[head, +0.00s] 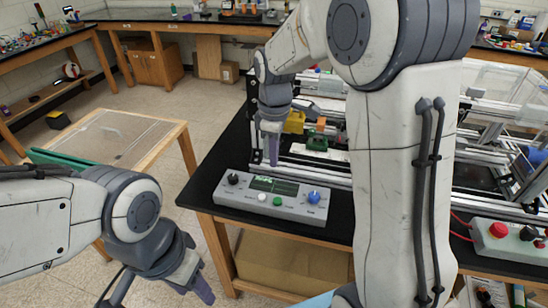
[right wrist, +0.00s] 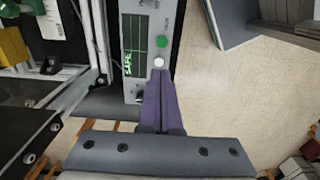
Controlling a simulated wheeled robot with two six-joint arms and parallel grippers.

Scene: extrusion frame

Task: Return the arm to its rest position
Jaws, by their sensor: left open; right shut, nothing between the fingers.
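My right arm comes down large through the middle of the head view. Its gripper (head: 272,158) points down behind the control box, above the black bench. In the right wrist view the purple fingers (right wrist: 158,80) are shut together with nothing between them. Their tips appear just beside the box's white button; I cannot tell the height gap.
The grey control box (head: 225,193) has a green display, knobs and buttons; the display reads SAFE in the wrist view. An aluminium extrusion frame (head: 325,175) stands behind it. A second box with a red button (head: 499,230) is at right. A wooden table (head: 110,145) stands left; floor between is clear.

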